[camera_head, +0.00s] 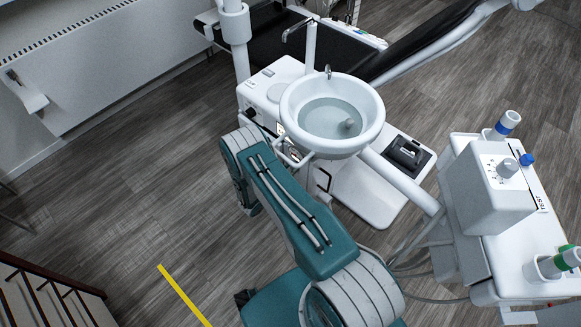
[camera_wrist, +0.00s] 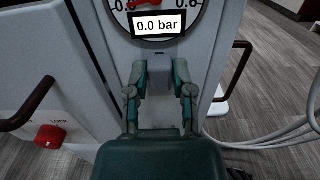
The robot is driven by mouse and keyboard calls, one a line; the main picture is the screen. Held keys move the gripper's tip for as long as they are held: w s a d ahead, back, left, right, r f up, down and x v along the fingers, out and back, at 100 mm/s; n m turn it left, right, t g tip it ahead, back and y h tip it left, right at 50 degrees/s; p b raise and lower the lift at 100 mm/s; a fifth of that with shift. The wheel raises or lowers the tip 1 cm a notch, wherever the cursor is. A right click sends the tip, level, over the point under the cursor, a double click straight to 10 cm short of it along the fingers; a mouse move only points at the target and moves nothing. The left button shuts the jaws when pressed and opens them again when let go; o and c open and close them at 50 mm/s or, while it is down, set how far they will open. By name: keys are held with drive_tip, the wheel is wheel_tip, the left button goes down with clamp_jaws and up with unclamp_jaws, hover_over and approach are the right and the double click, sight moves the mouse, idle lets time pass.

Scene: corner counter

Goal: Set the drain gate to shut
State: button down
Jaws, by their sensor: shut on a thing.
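In the wrist view my gripper (camera_wrist: 160,75) has its two teal fingers apart, one on each side of a pale grey part in front of the white cabinet, just below a gauge (camera_wrist: 157,23) that reads 0.0 bar. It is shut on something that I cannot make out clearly. I cannot pick out a labelled drain gate or its setting. In the head view a white basin (camera_head: 372,108) with water in it sits on the unit, and my arm reaches to the unit's left side. My gripper is hard to make out there.
A red knob (camera_wrist: 50,136) marked LOCK and a dark handle (camera_wrist: 27,105) are at the left in the wrist view. Another dark handle (camera_wrist: 233,72) is close at the right, with pale hoses (camera_wrist: 265,138) below. A control box (camera_head: 487,185) stands at the right in the head view.

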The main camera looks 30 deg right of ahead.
drive_tip(key=shift+f, duration=1.6)
drive_tip(key=shift+a, duration=0.1)
drive_tip(key=shift+c, duration=2.4)
unclamp_jaws()
drive_tip(key=shift+f, duration=0.1)
drive_tip(key=v, duration=1.2)
